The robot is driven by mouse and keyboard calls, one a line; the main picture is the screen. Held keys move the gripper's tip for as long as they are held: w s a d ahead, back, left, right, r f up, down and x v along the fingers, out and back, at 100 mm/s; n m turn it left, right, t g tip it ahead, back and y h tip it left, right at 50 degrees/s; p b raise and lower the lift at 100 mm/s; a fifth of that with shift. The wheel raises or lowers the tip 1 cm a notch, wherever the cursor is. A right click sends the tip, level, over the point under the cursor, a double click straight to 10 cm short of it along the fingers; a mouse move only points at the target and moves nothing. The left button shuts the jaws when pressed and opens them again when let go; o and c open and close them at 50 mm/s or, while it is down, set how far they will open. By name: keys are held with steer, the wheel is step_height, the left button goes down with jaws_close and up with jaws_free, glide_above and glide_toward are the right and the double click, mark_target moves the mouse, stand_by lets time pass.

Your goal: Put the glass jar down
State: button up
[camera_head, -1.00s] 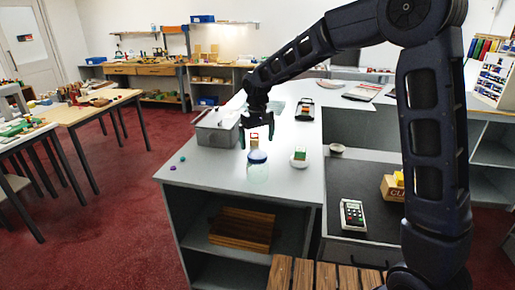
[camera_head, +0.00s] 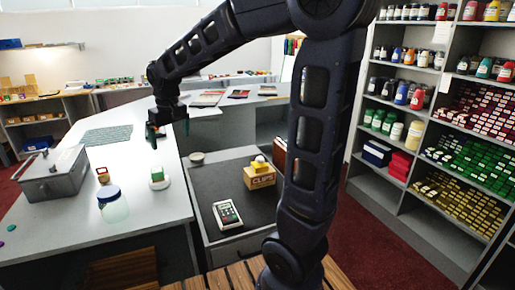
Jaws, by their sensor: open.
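The glass jar (camera_head: 114,208), pale and clear with a blue lid, stands upright on the light grey counter (camera_head: 70,225) near its front edge. My gripper (camera_head: 168,130) is open and raised above the counter, behind and to the right of the jar in the picture. It is clearly apart from the jar, and nothing shows between its fingers.
A small red-framed block (camera_head: 102,176) stands just behind the jar. A white dish (camera_head: 160,184) with a green block is to its right. A grey lidded box (camera_head: 55,178) stands at left. A keypad device (camera_head: 228,214) and a cardboard box (camera_head: 259,178) sit on the dark lower surface.

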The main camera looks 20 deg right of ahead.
steer(key=s+d+m+t, duration=0.1)
steer(key=s+d+m, duration=0.1)
steer(key=s+d, duration=0.7)
steer(key=s+d+m+t, duration=0.1)
steer(key=s+d+m, duration=0.2)
steer(key=s+d, duration=0.5)
steer(key=shift+s+d+f+m+t+h, duration=0.3)
steer(key=shift+s+d+f+t, duration=0.1)
steer(key=shift+d, duration=3)
